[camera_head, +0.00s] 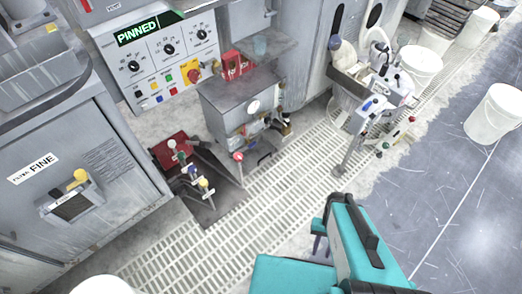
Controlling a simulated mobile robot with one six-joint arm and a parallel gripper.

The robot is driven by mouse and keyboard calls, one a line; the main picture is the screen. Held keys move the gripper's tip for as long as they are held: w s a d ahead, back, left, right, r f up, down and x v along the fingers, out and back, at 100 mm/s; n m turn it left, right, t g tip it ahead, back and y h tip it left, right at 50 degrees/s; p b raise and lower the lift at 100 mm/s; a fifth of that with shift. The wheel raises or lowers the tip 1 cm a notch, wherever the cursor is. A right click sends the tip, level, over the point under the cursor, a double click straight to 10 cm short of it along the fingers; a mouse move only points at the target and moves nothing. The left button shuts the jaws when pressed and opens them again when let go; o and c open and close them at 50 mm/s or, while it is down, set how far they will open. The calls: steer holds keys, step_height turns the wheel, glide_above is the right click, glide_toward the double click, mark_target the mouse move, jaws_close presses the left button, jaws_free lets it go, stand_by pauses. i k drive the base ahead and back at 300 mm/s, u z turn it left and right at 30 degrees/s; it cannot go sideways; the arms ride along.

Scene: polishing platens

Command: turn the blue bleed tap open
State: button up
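Several small blue handles show, and I cannot tell for sure which is the bleed tap. One blue-tipped handle (369,103) is on the pipework stand right of centre, with a red and a green knob lower down. Another blue knob (192,169) stands in the row of coloured handles on the floor, between a green-marked and a yellow one. My teal arm fills the bottom right, well apart from both. A dark pronged part (319,228) at its left side looks like my gripper; its opening cannot be made out.
A grey box (238,92) with a gauge and a red-knobbed lever stands mid-floor. A control panel (165,50) reading PINNED is behind it, and a cabinet (35,150) marked FINE is left. White buckets (494,112) stand right. The floor grating (270,195) before my arm is clear.

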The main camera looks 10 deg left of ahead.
mark_target(251, 145)
steer(key=z, duration=0.05)
steer(key=k, duration=1.6)
steer(key=u, duration=0.55)
steer(key=i, duration=1.35)
steer(key=u, duration=0.05)
